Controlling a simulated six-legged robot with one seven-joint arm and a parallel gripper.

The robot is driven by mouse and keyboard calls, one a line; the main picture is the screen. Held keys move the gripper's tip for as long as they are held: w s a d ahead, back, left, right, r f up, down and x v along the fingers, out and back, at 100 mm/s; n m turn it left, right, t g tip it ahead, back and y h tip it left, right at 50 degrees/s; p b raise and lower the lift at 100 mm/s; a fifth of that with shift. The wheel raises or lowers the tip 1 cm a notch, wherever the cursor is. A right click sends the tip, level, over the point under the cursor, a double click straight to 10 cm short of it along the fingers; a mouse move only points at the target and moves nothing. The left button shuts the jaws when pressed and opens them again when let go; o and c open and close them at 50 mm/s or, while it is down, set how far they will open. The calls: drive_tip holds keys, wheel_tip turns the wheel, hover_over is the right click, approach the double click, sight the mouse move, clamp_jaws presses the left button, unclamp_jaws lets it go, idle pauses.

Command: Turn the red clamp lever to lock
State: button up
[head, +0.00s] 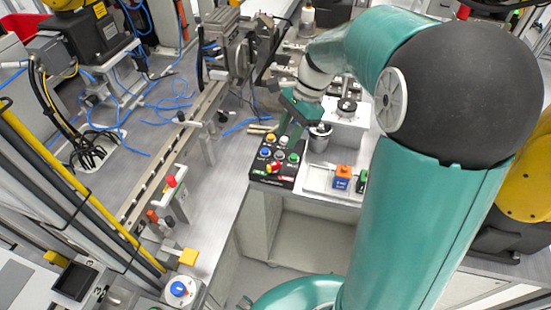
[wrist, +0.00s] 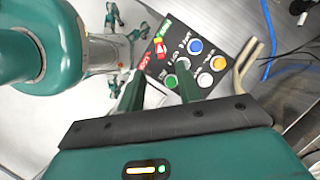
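The red lever (head: 273,167), with some yellow on it, sits on a black control panel (head: 256,171) at the bench edge. In the wrist view the lever (wrist: 159,48) lies between a green label (wrist: 167,28) and a red label (wrist: 146,62); I cannot read its exact angle. My gripper (head: 290,131) is above the back part of the panel, pointing down. In the wrist view my gripper (wrist: 161,73) has its two green fingers apart with nothing between them. The lever is beyond the fingertips, and I see no contact.
Several coloured buttons, including a blue one (wrist: 195,46) and an orange one (wrist: 243,42), crowd the panel by the lever. A metal cup (head: 319,137) and an orange-and-blue block (head: 342,177) stand to the right. A red-knobbed clamp (head: 172,183) stands left. The floor in front is free.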

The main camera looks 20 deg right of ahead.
sight(274, 164)
drive_tip(key=x, duration=0.9)
drive_tip(key=shift+f, duration=0.2)
clamp_jaws()
